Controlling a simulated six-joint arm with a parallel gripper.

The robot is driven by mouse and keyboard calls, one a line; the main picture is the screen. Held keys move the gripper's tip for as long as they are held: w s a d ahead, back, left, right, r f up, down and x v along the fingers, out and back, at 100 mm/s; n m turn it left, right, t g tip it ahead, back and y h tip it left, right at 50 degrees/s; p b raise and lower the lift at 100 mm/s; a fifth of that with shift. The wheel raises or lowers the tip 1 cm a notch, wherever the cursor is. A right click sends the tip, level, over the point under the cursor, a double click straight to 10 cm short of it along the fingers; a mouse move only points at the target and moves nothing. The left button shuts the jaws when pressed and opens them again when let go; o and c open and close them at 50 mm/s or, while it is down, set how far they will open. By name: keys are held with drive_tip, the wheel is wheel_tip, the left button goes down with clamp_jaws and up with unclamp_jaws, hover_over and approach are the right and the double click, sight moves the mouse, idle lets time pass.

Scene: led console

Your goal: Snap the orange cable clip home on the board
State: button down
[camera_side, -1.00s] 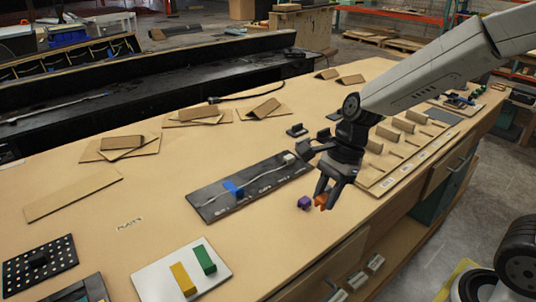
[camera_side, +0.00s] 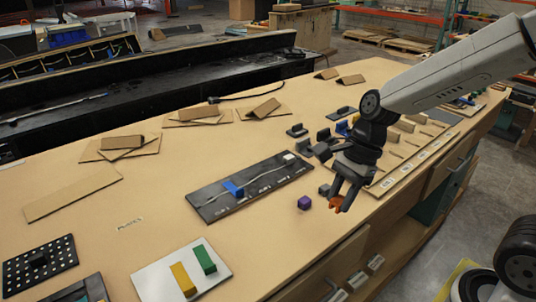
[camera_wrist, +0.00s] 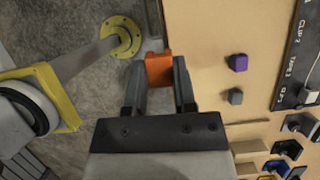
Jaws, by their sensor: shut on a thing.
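The orange cable clip (camera_side: 336,204) is held between the fingertips of my gripper (camera_side: 345,195), above the table's front edge. In the wrist view the orange clip (camera_wrist: 158,70) sits between both fingers of my gripper (camera_wrist: 160,80). The black board (camera_side: 250,188) lies left of my gripper, with a pale cable along it and a blue clip (camera_side: 232,188) on it. A white block sits at its far end. In the wrist view part of the board (camera_wrist: 298,60) shows at the right, with printed labels including CLIP 2.
A purple cube (camera_side: 304,203) and a grey cube (camera_side: 324,190) stand on the table between board and gripper. A white plate (camera_side: 160,272) with yellow and green blocks lies front left. Bare tabletop surrounds the board's left end.

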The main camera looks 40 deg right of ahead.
drive_tip(key=w, duration=0.2)
hover_over(209, 201)
drive_tip(key=d, duration=0.1)
drive_tip(key=shift+d+f+n, duration=0.1)
drive_tip(key=shift+f+n, duration=0.2)
drive_tip(key=shift+f, duration=1.25)
drive_tip(key=shift+f, duration=0.1)
drive_tip(key=shift+f, duration=3.15)
drive_tip(key=shift+f, duration=1.2)
